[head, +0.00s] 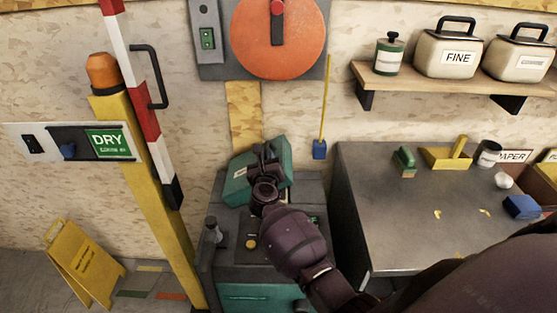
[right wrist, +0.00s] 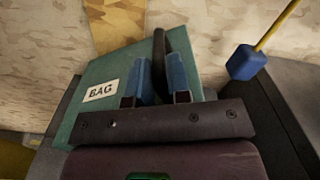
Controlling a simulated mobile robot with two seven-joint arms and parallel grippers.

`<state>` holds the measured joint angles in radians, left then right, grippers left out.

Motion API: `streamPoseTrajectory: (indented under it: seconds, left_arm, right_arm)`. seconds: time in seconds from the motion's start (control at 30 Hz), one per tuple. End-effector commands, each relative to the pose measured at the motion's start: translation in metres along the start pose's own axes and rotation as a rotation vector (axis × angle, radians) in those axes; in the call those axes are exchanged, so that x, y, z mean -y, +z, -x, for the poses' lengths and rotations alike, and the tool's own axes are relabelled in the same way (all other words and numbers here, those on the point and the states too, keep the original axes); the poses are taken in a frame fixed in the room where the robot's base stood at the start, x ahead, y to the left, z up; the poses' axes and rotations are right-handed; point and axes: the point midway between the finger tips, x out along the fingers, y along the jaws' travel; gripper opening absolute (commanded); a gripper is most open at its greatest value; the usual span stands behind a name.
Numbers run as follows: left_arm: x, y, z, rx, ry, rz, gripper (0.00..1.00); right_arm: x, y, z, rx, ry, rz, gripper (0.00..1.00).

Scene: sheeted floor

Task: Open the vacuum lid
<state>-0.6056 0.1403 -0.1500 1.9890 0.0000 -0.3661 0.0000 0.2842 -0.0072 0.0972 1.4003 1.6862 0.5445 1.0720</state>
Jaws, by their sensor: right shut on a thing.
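The vacuum (head: 258,293) is a dark grey and teal machine on the floor against the wall, below the orange disc. Its teal lid (head: 238,190) sits at the back of the top and looks tilted; how far it stands open is hard to tell. In the right wrist view the lid (right wrist: 95,120) carries a white BAG label and a dark handle (right wrist: 159,45). My right gripper (head: 266,158) is over the lid, its blue-padded fingers (right wrist: 155,80) shut on the handle. My arm hides part of the vacuum's top. My left gripper is not in view.
A striped barrier arm and yellow post (head: 150,170) with a DRY panel stand at left, beside a yellow floor sign (head: 83,262). A grey workbench (head: 385,220) with small tools is at right, under a shelf (head: 440,82) of canisters. A blue-ended yellow stick (head: 323,110) hangs behind.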

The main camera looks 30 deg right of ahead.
Motion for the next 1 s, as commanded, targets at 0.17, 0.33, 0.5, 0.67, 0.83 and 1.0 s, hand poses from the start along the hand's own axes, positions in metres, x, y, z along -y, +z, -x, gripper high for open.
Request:
streamPoseTrajectory:
  seconds: [0.17, 0.33, 0.5, 0.67, 0.83, 1.0]
  left_arm:
    - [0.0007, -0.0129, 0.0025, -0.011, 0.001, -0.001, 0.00]
    - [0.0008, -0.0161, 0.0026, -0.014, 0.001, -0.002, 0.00]
    - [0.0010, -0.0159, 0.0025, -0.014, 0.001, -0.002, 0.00]
    - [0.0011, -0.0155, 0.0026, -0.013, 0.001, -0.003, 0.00]
    - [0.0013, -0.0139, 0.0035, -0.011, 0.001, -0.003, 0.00]
    - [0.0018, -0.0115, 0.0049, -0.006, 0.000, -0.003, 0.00]
  right_arm:
    - [-0.0109, 0.0123, 0.0010, 0.001, 0.006, 0.052, 0.00]
    - [-0.0145, 0.0139, 0.0010, 0.000, 0.006, 0.079, 0.00]
    - [-0.0152, 0.0133, 0.0011, -0.001, 0.006, 0.083, 0.00]
    - [-0.0152, 0.0127, 0.0013, -0.002, 0.006, 0.082, 0.00]
    - [-0.0148, 0.0124, 0.0012, -0.003, 0.005, 0.083, 0.34]
    - [-0.0135, 0.0126, 0.0007, -0.002, 0.003, 0.084, 0.40]
